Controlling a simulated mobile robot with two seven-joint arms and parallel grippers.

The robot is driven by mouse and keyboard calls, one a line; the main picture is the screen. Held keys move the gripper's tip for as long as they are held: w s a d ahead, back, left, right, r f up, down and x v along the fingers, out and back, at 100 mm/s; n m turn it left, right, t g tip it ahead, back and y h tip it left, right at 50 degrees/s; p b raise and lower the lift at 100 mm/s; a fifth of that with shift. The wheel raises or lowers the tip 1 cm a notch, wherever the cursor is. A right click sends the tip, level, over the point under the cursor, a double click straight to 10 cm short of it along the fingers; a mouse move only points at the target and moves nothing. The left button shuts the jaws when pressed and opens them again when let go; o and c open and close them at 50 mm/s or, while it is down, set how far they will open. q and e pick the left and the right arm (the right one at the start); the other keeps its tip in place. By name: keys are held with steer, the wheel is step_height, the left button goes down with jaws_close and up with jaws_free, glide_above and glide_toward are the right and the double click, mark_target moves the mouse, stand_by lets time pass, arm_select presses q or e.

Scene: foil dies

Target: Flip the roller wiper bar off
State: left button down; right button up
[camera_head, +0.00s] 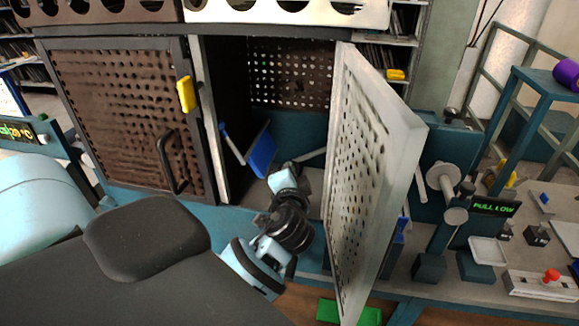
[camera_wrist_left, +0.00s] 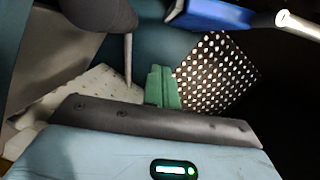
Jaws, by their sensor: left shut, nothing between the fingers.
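A blue bar (camera_head: 262,150) on a pale rod is inside the open cabinet, left of my left arm, and I take it for the wiper bar. In the left wrist view a blue bar (camera_wrist_left: 215,15) with a white rod end crosses the top. My left gripper's green fingers (camera_wrist_left: 162,88) are shut and empty, below and apart from that bar. In the head view my left arm reaches into the opening, and its fingertips cannot be made out. A dark rounded part (camera_wrist_left: 100,12) with a thin grey rod is at the upper left. My right gripper is not in view.
The open perforated door (camera_head: 375,150) stands close on the right of my arm. The closed brown door (camera_head: 125,120) with a yellow tab (camera_head: 186,94) is on the left. A perforated panel (camera_wrist_left: 215,75) is behind my fingers. A "PULL LOW" sign (camera_head: 493,208) stands on the right bench.

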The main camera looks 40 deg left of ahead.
arm_select(q)
steer(key=v, duration=0.6)
steer(key=shift+s, duration=0.15)
steer(key=shift+a+f, duration=0.1)
